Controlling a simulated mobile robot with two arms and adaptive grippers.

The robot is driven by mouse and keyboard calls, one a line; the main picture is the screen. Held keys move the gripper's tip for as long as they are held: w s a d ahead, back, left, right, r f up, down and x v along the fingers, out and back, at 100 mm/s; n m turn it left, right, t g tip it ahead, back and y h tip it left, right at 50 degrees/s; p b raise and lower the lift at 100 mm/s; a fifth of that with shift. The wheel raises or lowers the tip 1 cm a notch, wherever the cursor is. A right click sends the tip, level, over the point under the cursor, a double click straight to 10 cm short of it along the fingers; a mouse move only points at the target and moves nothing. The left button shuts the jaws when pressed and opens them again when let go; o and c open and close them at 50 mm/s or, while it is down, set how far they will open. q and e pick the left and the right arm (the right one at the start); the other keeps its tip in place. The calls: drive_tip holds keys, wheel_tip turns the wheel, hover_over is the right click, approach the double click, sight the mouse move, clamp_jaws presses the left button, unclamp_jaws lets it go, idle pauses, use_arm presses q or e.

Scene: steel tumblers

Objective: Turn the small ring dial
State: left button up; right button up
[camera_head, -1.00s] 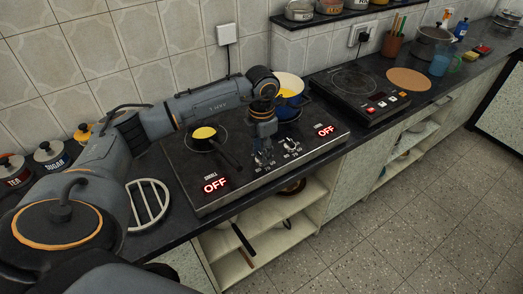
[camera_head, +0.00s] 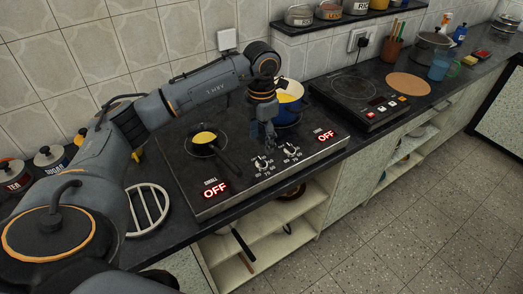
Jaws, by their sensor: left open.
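The black two-ring hob (camera_head: 228,188) has two silver dials on its front panel. The small ring dial (camera_head: 262,163) is the left one, nearer the red "OFF" display (camera_head: 215,190) under the word SMALL. The other dial (camera_head: 291,151) is to its right, nearer a second red "OFF" display (camera_head: 325,136). My left gripper (camera_head: 269,146) points down just behind and between the dials, apparently above the panel and holding nothing. Whether a fingertip touches a dial I cannot tell. My right gripper is out of view.
A black pan (camera_head: 206,143) with yellow contents sits on the small ring, its handle toward the dials. A white trivet (camera_head: 147,208) lies left of the hob. Another hob (camera_head: 357,98) stands to the right.

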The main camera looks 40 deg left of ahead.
use_arm(q)
drive_tip(key=shift+r, duration=2.6)
